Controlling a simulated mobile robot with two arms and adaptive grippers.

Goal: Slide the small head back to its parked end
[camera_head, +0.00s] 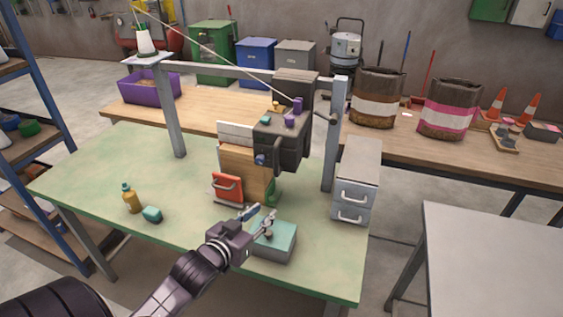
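A dark grey head (284,143) with purple knobs on top sits at the right end of a grey overhead frame (215,69), close to the frame's right post. I take this to be the small head. Below it stands a tan and white block (238,160) with a red handled front (227,188). My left gripper (263,213) is open and empty. It is in front of and below the head, apart from it, and appears over a teal-topped box (274,238). My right gripper is not in view.
A yellow bottle (132,200) and a small teal block (152,214) stand at the left of the green table (95,180). A grey drawer unit (356,180) stands right of the post. The table's left half is mostly clear.

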